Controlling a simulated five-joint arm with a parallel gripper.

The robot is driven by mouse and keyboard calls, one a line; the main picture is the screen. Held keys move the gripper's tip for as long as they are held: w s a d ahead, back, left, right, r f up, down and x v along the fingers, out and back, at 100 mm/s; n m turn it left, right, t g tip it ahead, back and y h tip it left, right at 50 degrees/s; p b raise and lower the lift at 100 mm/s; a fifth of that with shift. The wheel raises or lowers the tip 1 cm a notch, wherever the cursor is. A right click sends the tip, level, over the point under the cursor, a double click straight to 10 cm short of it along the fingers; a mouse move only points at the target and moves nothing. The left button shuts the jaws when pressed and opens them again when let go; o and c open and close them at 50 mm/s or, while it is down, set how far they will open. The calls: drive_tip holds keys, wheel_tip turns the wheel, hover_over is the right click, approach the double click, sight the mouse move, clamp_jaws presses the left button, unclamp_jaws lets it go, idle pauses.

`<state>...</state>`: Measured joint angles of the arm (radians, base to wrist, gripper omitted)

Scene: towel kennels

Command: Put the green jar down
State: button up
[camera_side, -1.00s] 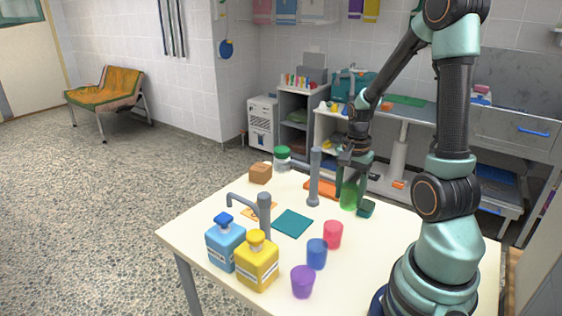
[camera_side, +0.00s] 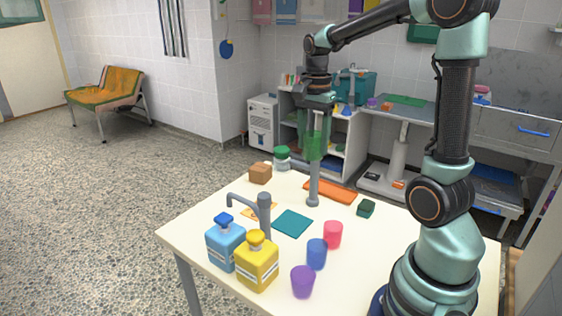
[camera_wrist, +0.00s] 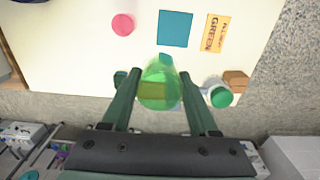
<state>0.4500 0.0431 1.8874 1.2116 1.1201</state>
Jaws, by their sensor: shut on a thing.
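My gripper (camera_side: 315,132) is shut on the green jar (camera_side: 314,147) and holds it high above the back part of the table. In the wrist view the translucent green jar (camera_wrist: 160,92) sits between my two fingers. A flat teal square (camera_side: 293,223) lies on the table; it is also in the wrist view (camera_wrist: 175,28), beyond the jar. An orange card (camera_wrist: 214,33) with the printed word GREEN lies beside the square. In the side view, the card (camera_side: 262,210) is partly hidden by a grey post.
A grey post (camera_side: 313,190) and a grey spout (camera_side: 264,210) rise from the table. Around them are a red cup (camera_side: 333,234), blue cup (camera_side: 316,254), purple cup (camera_side: 302,281), two bottles (camera_side: 257,262), a brown box (camera_side: 260,173), a green-lidded jar (camera_side: 282,161) and a dark green block (camera_side: 366,208).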

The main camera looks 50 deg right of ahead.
drive_tip(key=w+a, duration=0.3)
hover_over(292, 222)
wheel_tip(292, 222, down, 16)
drive_tip(key=shift+a+r, duration=0.1)
drive_tip(key=shift+f, duration=2.05)
drive_tip(key=shift+f, duration=0.1)
drive_tip(key=o, duration=1.3)
